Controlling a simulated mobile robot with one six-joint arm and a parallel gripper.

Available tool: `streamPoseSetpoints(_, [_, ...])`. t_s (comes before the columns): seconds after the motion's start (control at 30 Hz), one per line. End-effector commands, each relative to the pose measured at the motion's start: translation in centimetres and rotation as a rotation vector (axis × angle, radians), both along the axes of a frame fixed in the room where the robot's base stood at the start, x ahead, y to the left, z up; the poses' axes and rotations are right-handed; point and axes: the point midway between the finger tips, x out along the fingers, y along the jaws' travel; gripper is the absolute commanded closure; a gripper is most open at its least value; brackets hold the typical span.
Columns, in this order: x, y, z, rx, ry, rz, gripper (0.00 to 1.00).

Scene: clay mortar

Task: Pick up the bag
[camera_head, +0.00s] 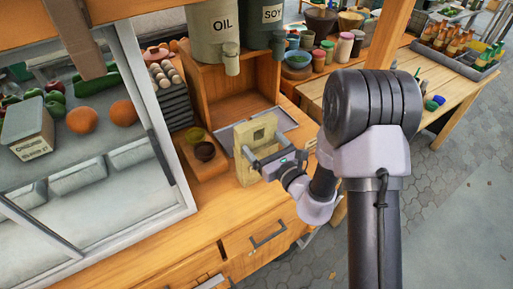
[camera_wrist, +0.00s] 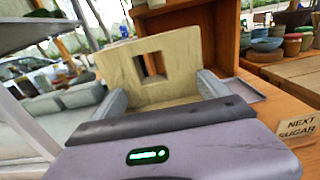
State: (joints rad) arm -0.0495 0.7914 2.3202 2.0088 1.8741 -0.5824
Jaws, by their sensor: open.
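The bag (camera_head: 258,129) is a pale beige, boxy bag standing upright on the wooden counter, with a rectangular cut-out near its top. It also shows in the wrist view (camera_wrist: 188,52), directly ahead. My gripper (camera_head: 272,148) is open at the near side of the bag. In the wrist view my gripper's fingers (camera_wrist: 160,92) appear at the bag's left and right sides. I cannot tell whether they touch it. The bag's lower part is hidden behind my gripper body in the wrist view.
A wooden shelf box (camera_head: 235,97) stands behind the bag, with the OIL (camera_head: 212,35) and SOY (camera_head: 262,22) containers on top. Two small bowls on a wooden tray (camera_head: 207,170) are to the left, beside a glass display case (camera_head: 75,160). A "NEXT SUGAR" card (camera_wrist: 297,127) is at right.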

Motion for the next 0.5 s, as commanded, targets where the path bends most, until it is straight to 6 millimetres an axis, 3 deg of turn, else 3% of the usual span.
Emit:
streamPoseSetpoints(0.2, [-0.04,0.07,0.02,0.0,0.0,-0.001,0.15])
streamPoseSetpoints(0.5, [-0.02,0.06,0.03,0.0,0.0,-0.001,0.73])
